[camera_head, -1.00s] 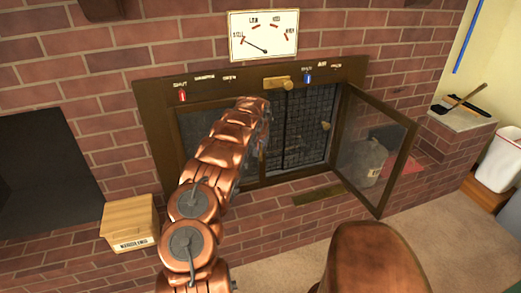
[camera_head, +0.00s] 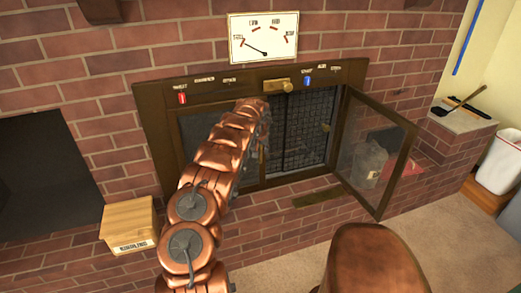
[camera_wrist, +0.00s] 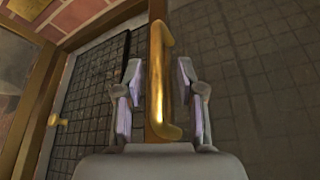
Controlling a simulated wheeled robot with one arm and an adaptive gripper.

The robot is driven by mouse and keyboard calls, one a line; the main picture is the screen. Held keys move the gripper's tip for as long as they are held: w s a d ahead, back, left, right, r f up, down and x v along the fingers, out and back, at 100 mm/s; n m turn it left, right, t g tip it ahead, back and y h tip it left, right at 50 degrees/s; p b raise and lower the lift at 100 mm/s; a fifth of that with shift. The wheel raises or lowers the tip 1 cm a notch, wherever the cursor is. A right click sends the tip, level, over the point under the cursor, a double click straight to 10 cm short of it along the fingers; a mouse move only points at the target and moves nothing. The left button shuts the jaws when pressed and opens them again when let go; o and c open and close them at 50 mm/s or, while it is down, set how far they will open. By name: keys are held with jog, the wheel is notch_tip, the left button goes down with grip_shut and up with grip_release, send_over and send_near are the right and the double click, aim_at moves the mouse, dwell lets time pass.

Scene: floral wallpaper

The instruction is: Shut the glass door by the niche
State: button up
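The right glass door (camera_head: 378,152) of the brick fireplace stands swung open, with a grey bag-like object seen through its pane. The left glass door (camera_head: 194,135) is partly hidden behind my arm; I cannot tell whether it is fully shut. In the wrist view, a long brass handle (camera_wrist: 158,75) stands on the edge of a dark glass panel (camera_wrist: 245,80). My gripper (camera_wrist: 160,95) is open, with one finger on each side of this handle and gaps visible.
A mesh screen (camera_head: 303,130) with a brass knob (camera_head: 325,126) fills the opening. A brass slider (camera_head: 278,83) and a dial (camera_head: 263,36) are above. A dark niche (camera_head: 45,170) is left, with a small wooden box (camera_head: 129,224) beside it. A white bin (camera_head: 500,160) stands right.

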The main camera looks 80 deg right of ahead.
jog(key=v, duration=1.2)
dwell(0.3)
dwell(0.8)
